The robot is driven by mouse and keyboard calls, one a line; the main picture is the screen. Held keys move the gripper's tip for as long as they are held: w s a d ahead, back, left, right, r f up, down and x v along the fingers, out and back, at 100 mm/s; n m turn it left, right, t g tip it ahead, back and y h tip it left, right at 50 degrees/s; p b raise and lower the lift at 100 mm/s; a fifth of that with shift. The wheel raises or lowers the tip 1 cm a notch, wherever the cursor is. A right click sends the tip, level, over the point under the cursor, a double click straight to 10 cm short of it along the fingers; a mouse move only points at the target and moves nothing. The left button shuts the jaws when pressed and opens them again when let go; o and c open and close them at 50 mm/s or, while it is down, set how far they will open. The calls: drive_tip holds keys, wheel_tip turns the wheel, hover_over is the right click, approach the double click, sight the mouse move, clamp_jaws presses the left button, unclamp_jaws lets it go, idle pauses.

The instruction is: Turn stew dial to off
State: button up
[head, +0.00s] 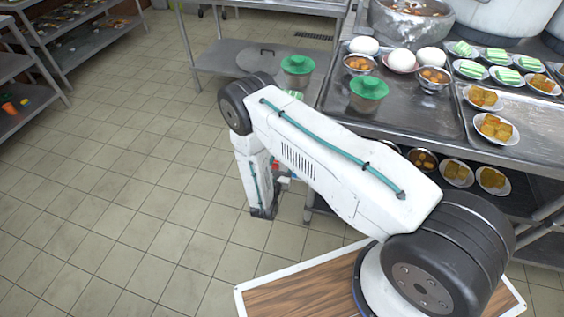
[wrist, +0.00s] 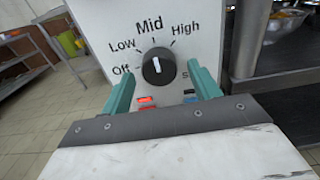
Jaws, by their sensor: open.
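A black dial (wrist: 159,66) with a white pointer mark sits on a white panel (wrist: 205,20) in the wrist view. Labels Off, Low, Mid and High run around it, left to right. The mark lies close to upright, roughly toward Mid. A label starting with S at lower right is partly hidden by a finger, so I cannot read the dial's name. My gripper (wrist: 160,70) is open, its two teal fingers on either side of the dial with gaps visible. I cannot tell the depth between fingertips and dial. The dial does not show in the head view.
A lit red indicator (wrist: 146,100) and a blue one sit below the dial. Tiled floor (head: 130,150) is clear at left.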

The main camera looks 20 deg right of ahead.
drive_tip(key=shift+w+d, duration=0.15)
drive_tip(key=shift+w, duration=0.05)
drive_tip(key=shift+c, duration=0.2)
drive_tip(key=c, duration=0.9)
